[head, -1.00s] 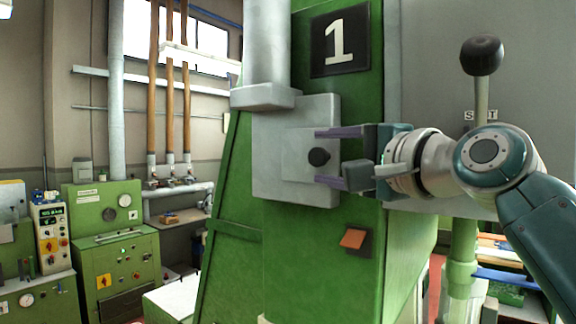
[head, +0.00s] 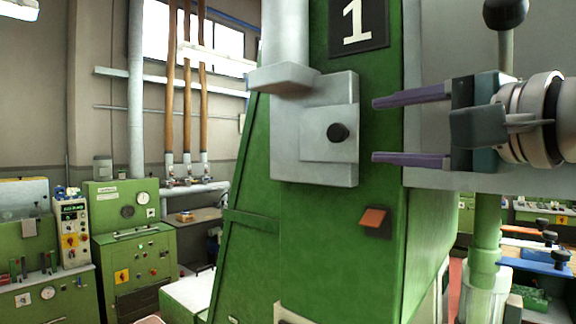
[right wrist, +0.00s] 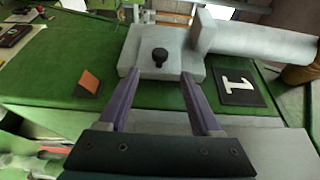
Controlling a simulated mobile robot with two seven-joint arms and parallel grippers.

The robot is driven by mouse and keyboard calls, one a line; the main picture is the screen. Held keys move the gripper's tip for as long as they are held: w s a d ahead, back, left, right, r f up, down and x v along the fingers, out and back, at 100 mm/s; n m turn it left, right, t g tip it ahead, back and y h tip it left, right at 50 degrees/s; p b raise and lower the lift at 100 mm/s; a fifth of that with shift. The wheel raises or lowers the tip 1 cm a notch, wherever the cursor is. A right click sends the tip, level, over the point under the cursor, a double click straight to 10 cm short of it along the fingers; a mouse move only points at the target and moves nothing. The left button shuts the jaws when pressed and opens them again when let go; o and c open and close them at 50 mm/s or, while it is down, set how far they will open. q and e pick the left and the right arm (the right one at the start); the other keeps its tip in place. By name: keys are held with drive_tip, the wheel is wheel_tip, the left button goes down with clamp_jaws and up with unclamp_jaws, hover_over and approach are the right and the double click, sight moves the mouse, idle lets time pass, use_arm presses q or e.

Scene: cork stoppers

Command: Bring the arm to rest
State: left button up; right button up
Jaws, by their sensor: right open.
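My right gripper (head: 374,131) is open and empty, with its two purple fingers apart. In the head view it is to the right of a black round knob (head: 338,132) on a grey plate (head: 285,150), with a gap between fingertips and knob. In the right wrist view the fingers (right wrist: 152,85) point towards the same knob (right wrist: 160,55), which stands beyond their tips, between them. My left gripper does not show in either view.
The plate is on a green machine (head: 300,240) marked with a black number 1 sign (head: 358,22). An orange switch (head: 374,217) sits below the plate. A black-knobbed lever (head: 506,14) rises at upper right. Green control cabinets (head: 128,240) stand at left.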

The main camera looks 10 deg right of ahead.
drive_tip(key=s+a+f+n+g+h+p, duration=0.15)
drive_tip(key=s+f+n+g, duration=0.3)
drive_tip(key=f, duration=0.65)
drive_tip(key=s+f+n+g+h+p, duration=0.1)
drive_tip(key=s+f+n+g, duration=0.3)
drive_tip(key=s, duration=0.7)
drive_tip(key=s+f+n+g+h+p, duration=0.2)
drive_tip(key=s+f+n+g, duration=0.3)
drive_tip(key=s+f+n, duration=0.3)
drive_tip(key=s+f, duration=0.4)
drive_tip(key=f, duration=0.1)
drive_tip(key=shift+a, duration=0.35)
drive_tip(key=shift+n, duration=0.25)
drive_tip(key=shift+c, duration=0.2)
